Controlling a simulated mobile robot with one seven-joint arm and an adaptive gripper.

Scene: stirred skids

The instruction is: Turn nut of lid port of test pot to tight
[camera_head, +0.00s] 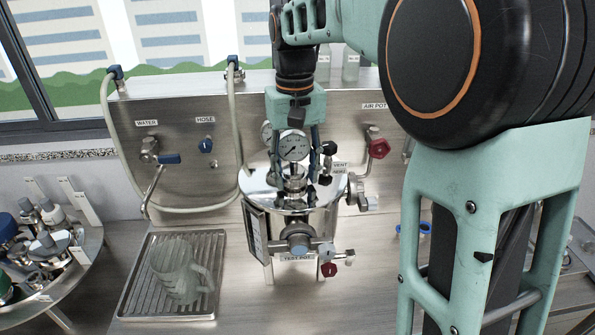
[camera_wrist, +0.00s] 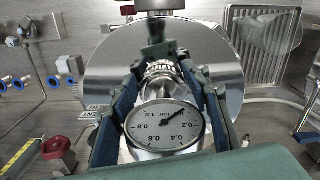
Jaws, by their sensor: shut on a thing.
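The test pot (camera_head: 321,220) is a shiny steel vessel on legs on the bench, labelled at its front. Its round lid (camera_wrist: 105,68) fills the middle of the wrist view. The nut of the lid port (camera_wrist: 162,74) is a ridged metal ring on the lid, below a round pressure gauge (camera_wrist: 165,125). The gauge also shows in the head view (camera_head: 293,146). My gripper (camera_head: 295,172) points down from above, its fingers on both sides of the gauge and closed around the nut. In the wrist view my gripper (camera_wrist: 161,67) has its tips against the nut's sides.
A steel back panel carries a water tap (camera_head: 150,150), a hose valve (camera_head: 206,146) and a red-handled air valve (camera_head: 379,148). A round tray of fittings (camera_head: 88,250) is further left.

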